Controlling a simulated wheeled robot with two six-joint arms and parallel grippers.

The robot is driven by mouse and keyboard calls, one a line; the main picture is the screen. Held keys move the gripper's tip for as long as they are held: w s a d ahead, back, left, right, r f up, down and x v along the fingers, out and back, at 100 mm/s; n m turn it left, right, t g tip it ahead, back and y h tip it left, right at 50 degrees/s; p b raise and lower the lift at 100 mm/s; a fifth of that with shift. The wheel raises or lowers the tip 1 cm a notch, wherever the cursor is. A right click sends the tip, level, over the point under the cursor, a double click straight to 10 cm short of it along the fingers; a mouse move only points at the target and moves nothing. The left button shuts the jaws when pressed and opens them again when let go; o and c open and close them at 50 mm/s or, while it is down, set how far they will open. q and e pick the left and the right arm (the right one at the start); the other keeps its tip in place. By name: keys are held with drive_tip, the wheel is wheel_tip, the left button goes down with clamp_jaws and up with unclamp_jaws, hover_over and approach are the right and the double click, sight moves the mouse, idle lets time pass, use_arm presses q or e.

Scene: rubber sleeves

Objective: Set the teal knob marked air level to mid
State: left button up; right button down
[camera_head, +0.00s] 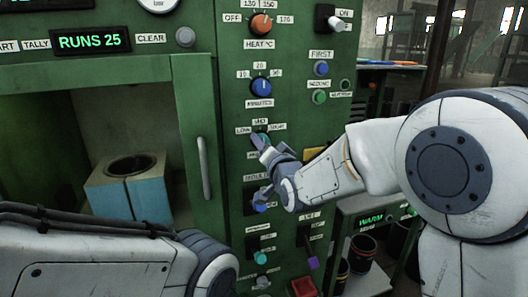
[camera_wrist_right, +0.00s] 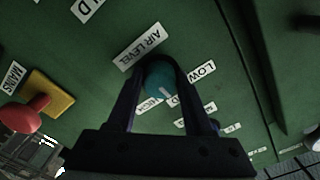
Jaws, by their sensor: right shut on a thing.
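The teal air level knob (camera_wrist_right: 158,76) is on the green panel, between the two fingers of my right gripper (camera_wrist_right: 160,84) in the right wrist view. The gripper is shut on it, one finger on each side. The white pointer line on the knob points toward the partly hidden MID label (camera_wrist_right: 173,101), between LOW (camera_wrist_right: 203,71) and HIGH. The AIR LEVEL label (camera_wrist_right: 141,47) is beside the knob. In the head view my right gripper (camera_head: 262,143) covers most of the knob. My left arm is at the lower left; its gripper is out of view.
A blue minutes knob (camera_head: 261,86) and an orange heat knob (camera_head: 262,24) are above. A blue knob (camera_head: 261,207) and several levers are below. A red mushroom button (camera_wrist_right: 24,115) on yellow is nearby. A door handle (camera_head: 204,168) stands out at left.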

drive_tip(key=shift+m, duration=0.3)
drive_tip(key=shift+c, duration=1.5)
unclamp_jaws()
drive_tip(key=b+v, duration=0.2)
drive_tip(key=v, duration=0.8)
drive_tip(key=shift+s, duration=0.2)
